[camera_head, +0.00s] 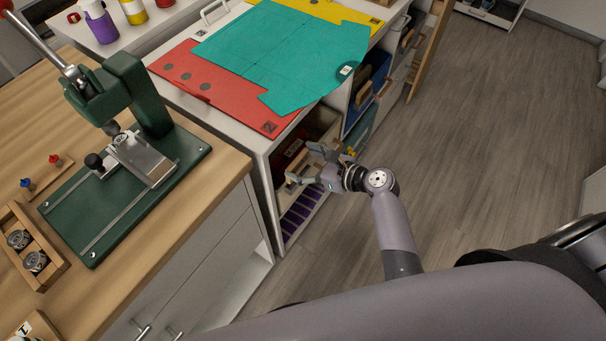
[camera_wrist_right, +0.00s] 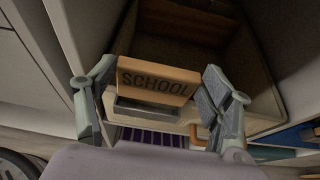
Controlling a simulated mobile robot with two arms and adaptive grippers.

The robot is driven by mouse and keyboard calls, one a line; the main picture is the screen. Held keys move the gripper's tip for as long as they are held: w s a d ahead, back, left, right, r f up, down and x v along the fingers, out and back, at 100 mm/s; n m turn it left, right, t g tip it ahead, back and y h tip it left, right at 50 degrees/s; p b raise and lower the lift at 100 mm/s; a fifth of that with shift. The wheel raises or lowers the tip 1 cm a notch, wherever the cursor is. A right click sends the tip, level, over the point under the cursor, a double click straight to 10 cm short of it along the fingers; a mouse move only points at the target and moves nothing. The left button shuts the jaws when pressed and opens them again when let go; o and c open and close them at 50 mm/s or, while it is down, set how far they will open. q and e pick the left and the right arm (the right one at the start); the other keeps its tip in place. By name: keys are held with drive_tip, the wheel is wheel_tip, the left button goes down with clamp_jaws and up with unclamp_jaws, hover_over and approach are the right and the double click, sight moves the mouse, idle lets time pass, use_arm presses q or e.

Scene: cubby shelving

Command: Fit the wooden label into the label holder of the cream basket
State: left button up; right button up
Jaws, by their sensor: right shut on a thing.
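In the right wrist view, the wooden label (camera_wrist_right: 155,84), a tan block reading SCHOOL, sits upright between the fingers of my right gripper (camera_head: 304,165), which is shut on it. Just below the label is a grey metal label holder (camera_wrist_right: 132,107) on the cream basket front (camera_wrist_right: 172,126). The label covers part of the holder; I cannot tell whether its lower edge is inside or in front of it. In the head view my right gripper is at the shelf's open side, and the label there is too small to make out clearly. My left gripper is not in view.
A purple slatted item (camera_head: 301,213) lies below the basket. Blue bins (camera_head: 372,82) stand in the neighbouring cubby. Red (camera_head: 215,88) and teal (camera_head: 290,50) sheets cover the shelf top. A green press (camera_head: 130,165) stands on the wooden bench. The floor at right is clear.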

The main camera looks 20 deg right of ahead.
sight(300, 170)
wheel_tip(300, 170, down, 4)
drive_tip(key=shift+r+b, duration=0.1)
drive_tip(key=shift+b, duration=0.5)
drive_tip(key=shift+f, duration=0.25)
drive_tip(key=shift+f, duration=0.2)
drive_tip(key=o, duration=1.1)
drive_tip(key=shift+r, duration=0.1)
